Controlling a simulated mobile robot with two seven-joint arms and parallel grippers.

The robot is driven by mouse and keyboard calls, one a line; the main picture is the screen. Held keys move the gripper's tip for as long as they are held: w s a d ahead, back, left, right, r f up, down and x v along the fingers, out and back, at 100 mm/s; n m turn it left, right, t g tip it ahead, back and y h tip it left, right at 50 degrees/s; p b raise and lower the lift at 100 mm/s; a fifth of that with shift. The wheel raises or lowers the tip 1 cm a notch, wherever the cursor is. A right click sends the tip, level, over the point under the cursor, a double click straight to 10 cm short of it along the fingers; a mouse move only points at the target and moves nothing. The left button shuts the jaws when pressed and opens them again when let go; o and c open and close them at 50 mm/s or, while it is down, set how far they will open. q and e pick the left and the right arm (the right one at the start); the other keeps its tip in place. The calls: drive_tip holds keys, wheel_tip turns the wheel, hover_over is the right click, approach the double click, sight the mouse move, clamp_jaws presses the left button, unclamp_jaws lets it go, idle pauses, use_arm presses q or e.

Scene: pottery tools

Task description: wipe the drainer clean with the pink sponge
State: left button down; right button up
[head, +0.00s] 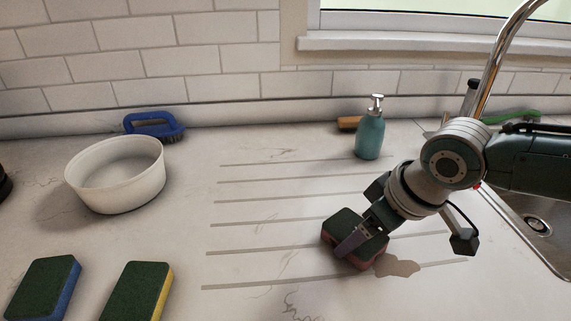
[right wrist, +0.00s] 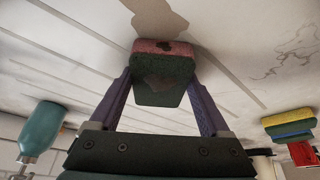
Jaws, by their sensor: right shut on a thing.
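The pink sponge (head: 362,256) has a dark green scouring top and a pink body. My right gripper (head: 354,240) is shut on it and holds it on or just over the drainer. In the right wrist view the sponge (right wrist: 163,70) sits between both fingers of the gripper (right wrist: 162,88), with a dark patch on its pink face. The drainer (head: 285,225) is a set of parallel grooves in the white counter. A brownish stain (head: 397,266) lies on it just right of the sponge; it also shows in the right wrist view (right wrist: 158,17). My left gripper is not in view.
A white bowl (head: 117,178) and a blue brush (head: 154,126) stand at the left. A blue sponge (head: 45,288) and a yellow sponge (head: 140,292) lie front left. A teal soap bottle (head: 370,134) stands behind the drainer. The sink (head: 535,225) and faucet (head: 492,60) are at right.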

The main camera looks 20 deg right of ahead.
sight(368, 252)
drive_tip(key=shift+w+a, duration=0.1)
drive_tip(key=shift+a, duration=0.5)
drive_tip(key=shift+w+a+p, duration=0.25)
drive_tip(key=shift+a+p, duration=0.05)
drive_tip(key=shift+a, duration=0.6)
drive_tip(key=shift+s+d+r+p, duration=0.1)
drive_tip(key=shift+s+d+p, duration=0.15)
drive_tip(key=shift+s+p, duration=0.15)
drive_tip(key=s+d+p, duration=0.1)
drive_tip(key=s+p, duration=0.1)
drive_tip(key=s, duration=0.1)
drive_tip(key=shift+d+p, duration=0.3)
drive_tip(key=shift+d, duration=0.05)
drive_tip(key=shift+s+d+p, duration=0.35)
drive_tip(key=shift+s, duration=0.25)
drive_tip(key=shift+s+d+p, duration=0.3)
drive_tip(key=shift+s, duration=0.25)
